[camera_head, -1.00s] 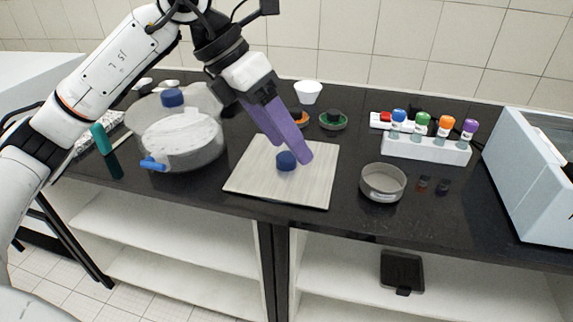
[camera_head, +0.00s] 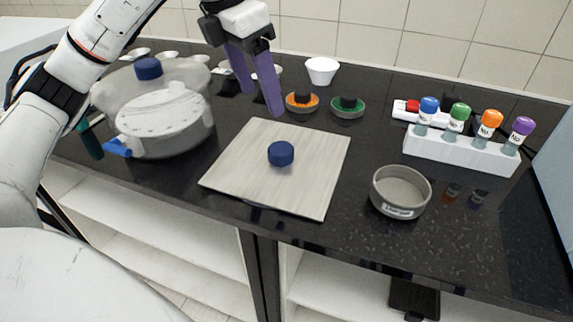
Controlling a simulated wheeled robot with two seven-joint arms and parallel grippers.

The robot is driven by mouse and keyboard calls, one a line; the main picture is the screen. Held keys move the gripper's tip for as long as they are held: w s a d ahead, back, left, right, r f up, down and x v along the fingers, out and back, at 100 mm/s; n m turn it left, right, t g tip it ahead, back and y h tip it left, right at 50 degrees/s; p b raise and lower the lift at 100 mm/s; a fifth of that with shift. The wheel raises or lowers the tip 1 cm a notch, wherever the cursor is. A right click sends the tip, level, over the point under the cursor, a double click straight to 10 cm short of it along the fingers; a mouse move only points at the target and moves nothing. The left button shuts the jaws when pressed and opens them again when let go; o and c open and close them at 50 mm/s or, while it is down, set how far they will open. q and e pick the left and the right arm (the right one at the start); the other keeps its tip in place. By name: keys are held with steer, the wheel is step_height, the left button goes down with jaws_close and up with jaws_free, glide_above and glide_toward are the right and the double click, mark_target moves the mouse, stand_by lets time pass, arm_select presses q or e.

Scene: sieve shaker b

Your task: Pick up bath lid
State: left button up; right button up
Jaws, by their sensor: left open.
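The bath is a round, see-through pot (camera_head: 190,134) at the left of the black counter, with a blue tap at its front. A clear lid with a blue knob (camera_head: 148,68) appears to sit on top of it; its rim is hard to make out. A white perforated disc shows inside the bath. My left gripper (camera_head: 261,102), with two purple fingers, is open and empty. It is to the right of the bath, behind the pale board. My right gripper is out of view.
A pale square board (camera_head: 235,178) holds a short blue cylinder (camera_head: 281,153). A grey sieve pan (camera_head: 400,191) stands to its right. A white rack (camera_head: 460,152) holds several colour-capped bottles. Orange (camera_head: 302,103) and green (camera_head: 347,107) dishes and a white bowl (camera_head: 321,70) stand behind.

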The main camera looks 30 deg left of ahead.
arm_select(q)
step_height(320, 180, down, 2)
steer(key=b, duration=0.3)
glide_above(280, 148)
steer(key=s+a, duration=0.1)
steer(key=s, duration=0.1)
steer(key=f, duration=0.6)
steer(key=shift+w+a+f, duration=0.1)
steer(key=shift+a+f, duration=0.05)
steer(key=shift+a, duration=0.05)
steer(key=x, duration=0.2)
steer(key=d+x, duration=0.1)
steer(key=x, duration=0.1)
steer(key=shift+f, duration=0.15)
steer(key=shift+w+f, duration=0.2)
steer(key=shift+f, duration=0.25)
steer(key=shift+r, duration=0.1)
steer(key=c, duration=1.5)
step_height(280, 148, up, 10)
steer(key=p, duration=0.1)
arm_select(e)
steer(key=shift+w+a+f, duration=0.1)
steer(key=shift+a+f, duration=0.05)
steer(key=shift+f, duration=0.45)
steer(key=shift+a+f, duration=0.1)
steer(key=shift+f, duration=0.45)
